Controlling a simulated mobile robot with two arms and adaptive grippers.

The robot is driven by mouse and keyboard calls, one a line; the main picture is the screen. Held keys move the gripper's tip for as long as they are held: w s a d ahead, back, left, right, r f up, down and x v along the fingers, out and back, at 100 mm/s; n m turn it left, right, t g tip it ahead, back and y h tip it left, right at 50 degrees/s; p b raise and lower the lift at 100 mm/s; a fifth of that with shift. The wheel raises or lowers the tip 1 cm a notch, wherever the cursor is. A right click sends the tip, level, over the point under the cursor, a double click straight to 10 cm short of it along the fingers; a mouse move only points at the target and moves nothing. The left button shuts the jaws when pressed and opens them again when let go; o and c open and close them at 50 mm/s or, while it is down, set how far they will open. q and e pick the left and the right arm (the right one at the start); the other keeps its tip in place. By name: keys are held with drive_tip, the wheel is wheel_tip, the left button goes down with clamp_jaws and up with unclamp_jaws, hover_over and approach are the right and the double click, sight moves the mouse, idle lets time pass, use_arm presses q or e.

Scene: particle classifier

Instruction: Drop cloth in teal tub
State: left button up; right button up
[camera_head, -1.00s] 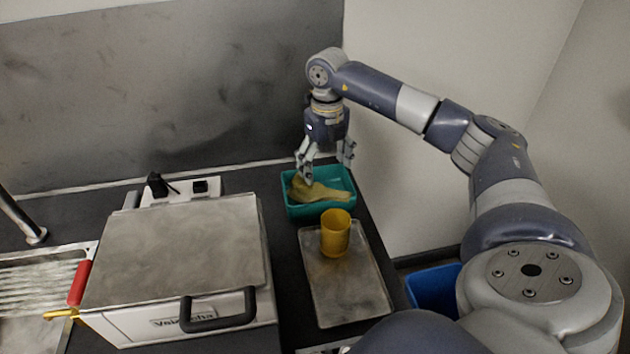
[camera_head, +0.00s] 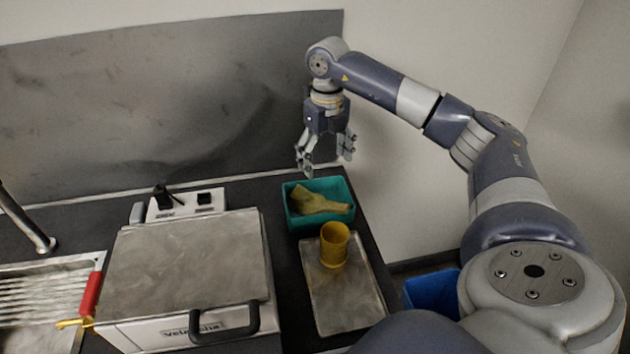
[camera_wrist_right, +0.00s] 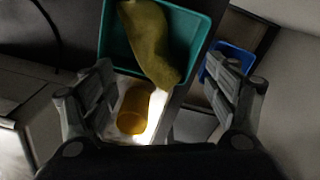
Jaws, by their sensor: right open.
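The yellow-brown cloth (camera_head: 318,200) lies crumpled inside the teal tub (camera_head: 306,220) at the back right of the counter. In the right wrist view the cloth (camera_wrist_right: 150,42) stretches across the teal tub (camera_wrist_right: 113,36), with one end near the tub's wall. My right gripper (camera_head: 326,166) is open and empty above the tub, fingers pointing down. It is apart from the cloth. In the right wrist view its fingers (camera_wrist_right: 165,95) are spread wide with nothing between them. My left gripper is not in view.
A yellow cup (camera_head: 334,246) stands on a grey metal tray (camera_head: 348,300) in front of the tub. A lidded machine (camera_head: 190,265) with a black handle fills the counter to the left. A sink (camera_head: 45,300) is at far left. A blue bin (camera_head: 430,291) stands below, right.

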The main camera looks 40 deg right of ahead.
wheel_tip(320, 180, up, 11)
idle(0.3)
drive_tip(key=shift+f, duration=0.1)
idle(0.4)
